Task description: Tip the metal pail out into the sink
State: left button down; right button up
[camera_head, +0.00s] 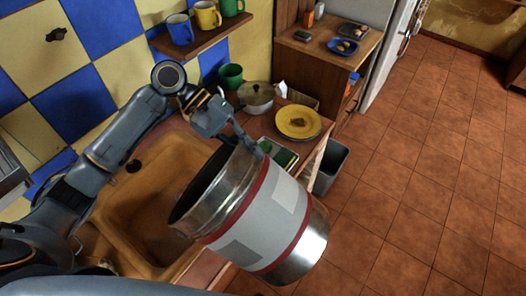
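The metal pail (262,215) is large and silver, with a white band and red stripes. It is tilted on its side in the air. Its open mouth faces left, over the right part of the brown sink (140,215), and its base points to the lower right. My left gripper (246,142) is at the upper edge of the pail's rim and appears shut on it. The pail hides the fingertips in part, and also part of the sink. I cannot see the pail's contents or anything falling from it. My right gripper is not in view.
A yellow plate (298,122), a lidded pot (256,97) and a green mug (231,76) stand on the counter behind the pail. A shelf (205,38) with several mugs hangs above. A grey bin (328,166) stands right of the counter. The tiled floor (430,170) is clear.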

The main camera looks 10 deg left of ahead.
pick_arm(q)
jog(key=w+a+f+h+b, duration=0.1)
jog(key=a+f+h+b, duration=0.1)
jog(key=a+b, duration=0.1)
jog(key=a+f+h+b, duration=0.1)
jog(key=a+f+b, duration=0.2)
jog(key=a+b, duration=0.1)
jog(key=w+a+f+g+h+b, duration=0.1)
jog(key=a+f+h+b, duration=0.1)
jog(key=a, duration=0.4)
jog(key=shift+w+f+h+b, duration=0.3)
jog(key=shift+f+b, duration=0.15)
jog(key=shift+b, duration=0.2)
jog(key=shift+g+h, duration=0.3)
jog(key=shift+h, duration=0.5)
jog(key=shift+w+a+f+b, duration=0.2)
jog(key=shift+a+f+b, duration=0.6)
jog(key=shift+a+b, duration=0.35)
jog(key=shift+w+a+f+b, duration=0.2)
jog(key=shift+a+f+b, duration=0.6)
jog(key=shift+a+b, duration=0.35)
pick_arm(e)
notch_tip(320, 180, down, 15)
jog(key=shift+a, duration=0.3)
pick_arm(q)
jog(key=shift+d, duration=0.1)
